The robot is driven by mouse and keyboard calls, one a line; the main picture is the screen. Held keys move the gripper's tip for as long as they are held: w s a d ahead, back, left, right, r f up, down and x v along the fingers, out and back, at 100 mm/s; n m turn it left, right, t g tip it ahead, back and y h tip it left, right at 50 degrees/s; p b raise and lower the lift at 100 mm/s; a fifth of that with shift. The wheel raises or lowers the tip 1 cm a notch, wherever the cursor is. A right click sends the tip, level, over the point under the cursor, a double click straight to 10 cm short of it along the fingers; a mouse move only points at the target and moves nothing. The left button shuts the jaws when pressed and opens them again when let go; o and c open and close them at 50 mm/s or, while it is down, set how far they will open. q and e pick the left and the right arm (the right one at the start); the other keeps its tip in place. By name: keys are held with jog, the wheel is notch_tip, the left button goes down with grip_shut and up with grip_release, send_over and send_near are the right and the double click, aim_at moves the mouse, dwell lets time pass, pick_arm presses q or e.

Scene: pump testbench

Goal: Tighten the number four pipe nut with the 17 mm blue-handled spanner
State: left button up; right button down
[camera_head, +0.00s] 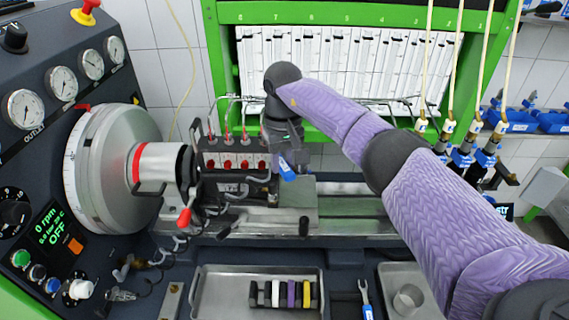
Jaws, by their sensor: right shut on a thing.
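My right gripper (287,160) is at the right end of the pump (235,160), pointing down, and is shut on a blue-handled tool (287,172). The tool looks like a spanner; its jaw is hidden by the gripper and its size cannot be read. The pump carries a row of red fittings, with thin pipes (227,120) rising from its top. The pipe nuts are very small, and the right end of the row is partly covered by my gripper, so I cannot tell whether the spanner touches the number four nut. My left gripper is not in view.
Another blue-handled spanner (364,296) lies at the front. A metal tray (215,295) holds several coloured pieces; a second tray (390,275) holds a metal cup (408,299). The flywheel (115,165) and gauge panel stand left. A green-framed rack (225,60) stands behind.

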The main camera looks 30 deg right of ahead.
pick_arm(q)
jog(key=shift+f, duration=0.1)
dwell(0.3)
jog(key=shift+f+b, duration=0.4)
pick_arm(e)
jog(key=shift+w, duration=0.6)
pick_arm(q)
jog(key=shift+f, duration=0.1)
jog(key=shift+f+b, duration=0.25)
jog(key=shift+b, duration=0.1)
pick_arm(e)
jog(key=shift+w, duration=0.4)
pick_arm(q)
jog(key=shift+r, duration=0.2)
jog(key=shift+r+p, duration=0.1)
jog(key=shift+p, duration=0.2)
